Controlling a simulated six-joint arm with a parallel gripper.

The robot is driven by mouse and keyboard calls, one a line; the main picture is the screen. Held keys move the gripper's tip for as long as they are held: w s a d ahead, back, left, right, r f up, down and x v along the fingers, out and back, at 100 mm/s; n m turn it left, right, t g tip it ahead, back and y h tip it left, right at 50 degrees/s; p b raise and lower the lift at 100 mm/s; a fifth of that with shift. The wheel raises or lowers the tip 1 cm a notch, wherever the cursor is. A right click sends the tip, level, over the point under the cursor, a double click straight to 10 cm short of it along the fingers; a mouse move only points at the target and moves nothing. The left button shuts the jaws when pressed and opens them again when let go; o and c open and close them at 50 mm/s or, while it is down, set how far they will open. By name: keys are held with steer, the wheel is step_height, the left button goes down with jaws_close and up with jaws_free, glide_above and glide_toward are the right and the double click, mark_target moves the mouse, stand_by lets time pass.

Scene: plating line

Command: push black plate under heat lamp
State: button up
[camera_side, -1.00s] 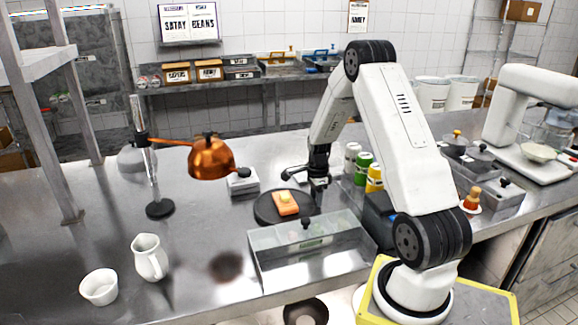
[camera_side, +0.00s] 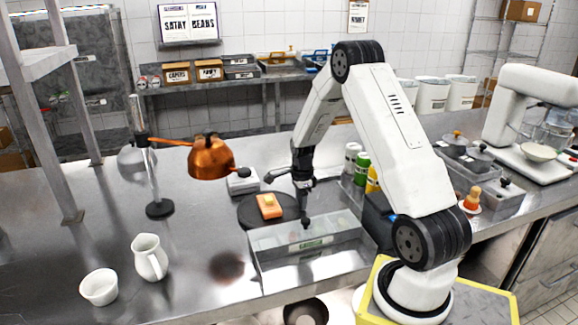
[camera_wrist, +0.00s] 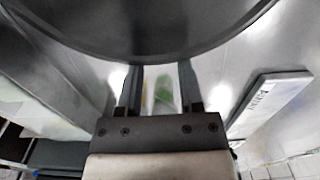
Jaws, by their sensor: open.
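The black plate (camera_side: 250,213) is a flat round disc on the steel counter, with an orange slab (camera_side: 269,210) topped by a yellow piece on it. The copper heat lamp (camera_side: 211,160) hangs from a stand to the left of the plate. My gripper (camera_side: 304,208) points down at the plate's right edge, low over the counter. In the wrist view, the fingers of my gripper (camera_wrist: 159,78) are apart with nothing between them. Their tips are at the rim of the plate (camera_wrist: 150,30); I cannot tell if they touch it.
A clear-lidded steel container (camera_side: 312,258) stands just in front of the plate. A small white-grey box (camera_side: 242,183) is behind it. Bottles (camera_side: 362,168) stand to the right. A white jug (camera_side: 149,258) and bowl (camera_side: 99,288) are front left. Counter left of the plate is clear.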

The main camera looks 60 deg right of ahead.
mark_target(265, 199)
steer(key=shift+w+a, duration=5.1)
steer(key=shift+w, duration=0.05)
steer(key=shift+s+d, duration=0.1)
steer(key=shift+s+d, duration=0.1)
steer(key=shift+s+d, duration=0.95)
steer(key=shift+r, duration=0.1)
